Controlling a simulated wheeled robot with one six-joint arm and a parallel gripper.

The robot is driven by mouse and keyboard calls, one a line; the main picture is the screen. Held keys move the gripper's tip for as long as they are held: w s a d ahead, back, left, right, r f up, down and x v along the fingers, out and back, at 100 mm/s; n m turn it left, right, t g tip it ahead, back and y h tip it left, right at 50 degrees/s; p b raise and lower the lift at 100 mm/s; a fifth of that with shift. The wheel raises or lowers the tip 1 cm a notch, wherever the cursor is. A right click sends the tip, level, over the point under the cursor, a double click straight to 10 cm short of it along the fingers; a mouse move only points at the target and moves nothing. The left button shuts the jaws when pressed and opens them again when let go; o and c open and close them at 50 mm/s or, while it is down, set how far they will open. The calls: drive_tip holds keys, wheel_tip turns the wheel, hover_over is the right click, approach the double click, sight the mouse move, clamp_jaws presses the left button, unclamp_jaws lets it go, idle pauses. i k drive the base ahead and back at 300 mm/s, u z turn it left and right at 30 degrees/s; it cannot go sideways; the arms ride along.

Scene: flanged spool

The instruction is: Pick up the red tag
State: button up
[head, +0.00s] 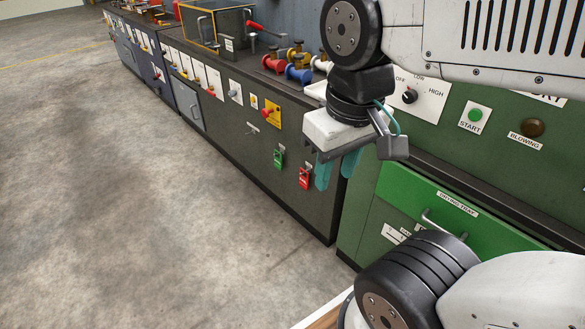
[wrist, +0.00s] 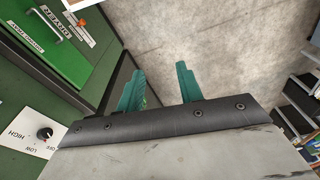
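The red tag (head: 305,178) hangs on the dark front panel of the bench in the head view, right of a similar green tag (head: 279,158). My gripper (head: 336,172) shows just right of the red tag in the picture, with its teal fingers pointing down. In the wrist view the fingers (wrist: 160,82) stand apart with bare floor showing between them, so it is open and empty. I cannot make out the red tag in the wrist view. The exact depth gap between fingers and tag is unclear.
The green cabinet with a drying tray drawer (head: 455,208) and its handle stands to the right. Red, blue and white spools (head: 298,73) sit on the bench top. A yellow plate with a red knob (head: 270,112) is on the panel. The concrete floor (head: 150,200) at left is clear.

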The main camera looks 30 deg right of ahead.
sight(303, 182)
drive_tip(key=z, duration=0.4)
drive_tip(key=i, duration=1.15)
drive_tip(key=z, duration=0.45)
